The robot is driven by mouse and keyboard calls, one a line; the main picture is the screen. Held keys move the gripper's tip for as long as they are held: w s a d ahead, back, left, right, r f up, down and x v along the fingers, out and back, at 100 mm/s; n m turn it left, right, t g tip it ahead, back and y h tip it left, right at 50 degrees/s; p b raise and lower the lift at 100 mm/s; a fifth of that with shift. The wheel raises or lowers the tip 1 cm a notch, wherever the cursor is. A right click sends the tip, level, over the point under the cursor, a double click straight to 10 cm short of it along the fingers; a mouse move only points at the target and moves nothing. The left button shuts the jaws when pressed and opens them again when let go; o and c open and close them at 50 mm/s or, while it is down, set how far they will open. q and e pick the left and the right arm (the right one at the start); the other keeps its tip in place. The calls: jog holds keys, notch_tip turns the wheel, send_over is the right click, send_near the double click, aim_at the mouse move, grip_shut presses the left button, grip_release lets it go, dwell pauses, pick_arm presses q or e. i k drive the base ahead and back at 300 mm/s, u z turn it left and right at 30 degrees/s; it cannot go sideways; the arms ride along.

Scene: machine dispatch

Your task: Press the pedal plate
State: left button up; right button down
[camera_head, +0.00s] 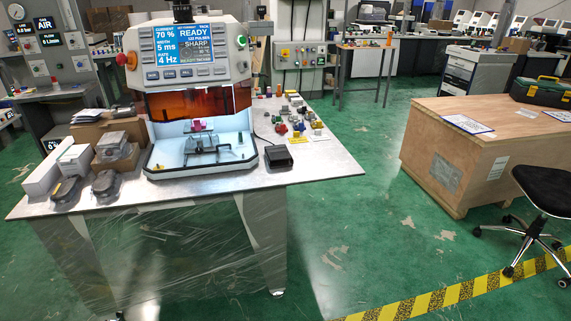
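A small black box-like pedal (277,157) lies on the metal table (325,168), just right of the machine's front corner. A thin dark cable runs near it. Its top looks flat and dark; whether the plate is up or down is too small to tell. The white machine (193,57) stands on the table with its screen lit, reading READY. Its lit work chamber (205,150) sits behind an orange shield and holds a dark fixture with a small pink part. Neither of my grippers is in view.
Small coloured parts (299,127) lie on the table behind the pedal. Boxes and grey devices (112,146) crowd the table's left. A wooden crate (480,150) and a black stool (546,190) stand at right. Green floor (365,225) is open between table and crate.

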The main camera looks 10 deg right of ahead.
aim_at(280, 155)
jog(key=u, duration=0.7)
jog(key=i, duration=1.75)
jog(key=z, duration=0.8)
